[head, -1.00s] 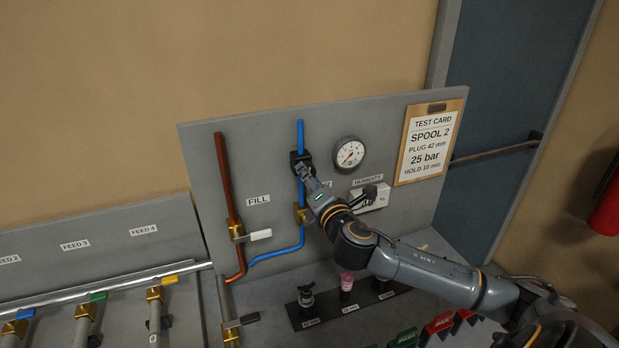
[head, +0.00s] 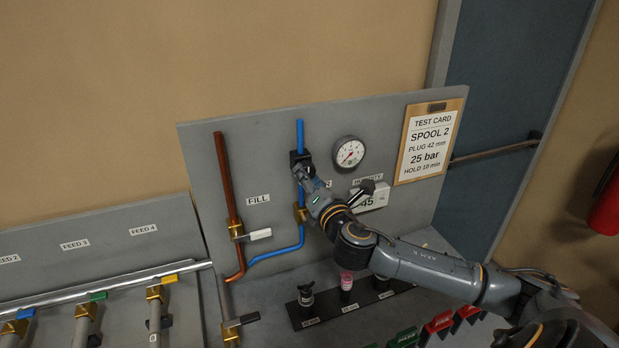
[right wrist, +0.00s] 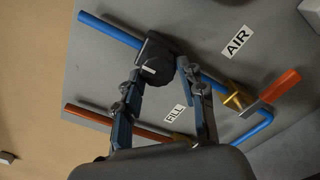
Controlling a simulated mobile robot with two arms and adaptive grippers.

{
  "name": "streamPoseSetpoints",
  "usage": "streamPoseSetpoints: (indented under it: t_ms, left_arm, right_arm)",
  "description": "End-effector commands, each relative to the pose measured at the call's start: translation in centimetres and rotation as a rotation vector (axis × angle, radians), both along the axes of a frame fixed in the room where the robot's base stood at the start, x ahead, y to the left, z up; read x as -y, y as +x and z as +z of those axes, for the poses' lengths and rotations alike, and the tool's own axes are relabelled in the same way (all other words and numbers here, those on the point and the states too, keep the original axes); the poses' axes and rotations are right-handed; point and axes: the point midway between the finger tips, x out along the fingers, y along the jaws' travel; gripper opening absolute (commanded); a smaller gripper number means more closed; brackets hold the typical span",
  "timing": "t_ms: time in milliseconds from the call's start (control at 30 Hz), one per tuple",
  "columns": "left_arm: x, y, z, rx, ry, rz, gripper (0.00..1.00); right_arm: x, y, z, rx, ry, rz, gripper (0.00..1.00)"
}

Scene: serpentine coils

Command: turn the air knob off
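The air knob (right wrist: 152,67) is dark with a pale mark. It sits on a black body (head: 293,158) on the upper part of the blue pipe (head: 301,133), on the grey panel. My right gripper (right wrist: 159,69) has one fingertip on each side of the knob and appears shut on it. In the head view my right gripper (head: 302,169) reaches the knob from the front right and hides most of it. The AIR label (right wrist: 237,41) is clear in the right wrist view and mostly hidden in the head view. My left gripper is not in view.
A copper pipe (head: 226,175) with a white-handled FILL valve (head: 260,234) stands left of the blue pipe. A brass valve (head: 300,213) sits below my gripper. A gauge (head: 348,153) and humidity display (head: 371,199) are to the right. Plugs (head: 346,281) stand on a rack below.

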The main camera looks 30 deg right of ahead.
Motion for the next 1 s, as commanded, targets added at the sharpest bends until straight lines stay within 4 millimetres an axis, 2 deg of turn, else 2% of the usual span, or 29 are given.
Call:
streamPoseSetpoints:
  t_ms: [33, 67, 467, 567, 800, 1000]
  left_arm:
    - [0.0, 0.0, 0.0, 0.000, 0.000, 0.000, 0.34]
    - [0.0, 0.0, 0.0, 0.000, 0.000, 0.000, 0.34]
    - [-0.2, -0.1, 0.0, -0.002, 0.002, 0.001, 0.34]
    - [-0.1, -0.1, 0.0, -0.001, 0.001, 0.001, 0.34]
    - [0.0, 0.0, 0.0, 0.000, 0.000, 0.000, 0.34]
    - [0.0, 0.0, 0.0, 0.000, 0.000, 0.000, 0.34]
  right_arm:
    - [0.0, 0.0, -0.1, -0.001, 0.000, 0.000, 0.55]
    - [0.0, 0.0, -0.1, -0.001, 0.001, 0.000, 0.60]
    - [-0.1, -0.6, 0.1, 0.002, 0.001, 0.000, 0.60]
    - [-0.4, -1.8, 0.0, 0.000, 0.001, 0.001, 0.60]
    - [-1.6, -6.5, -0.1, -0.004, 0.000, 0.002, 0.60]
    - [-2.3, -9.7, 0.0, -0.001, 0.001, 0.001, 0.60]
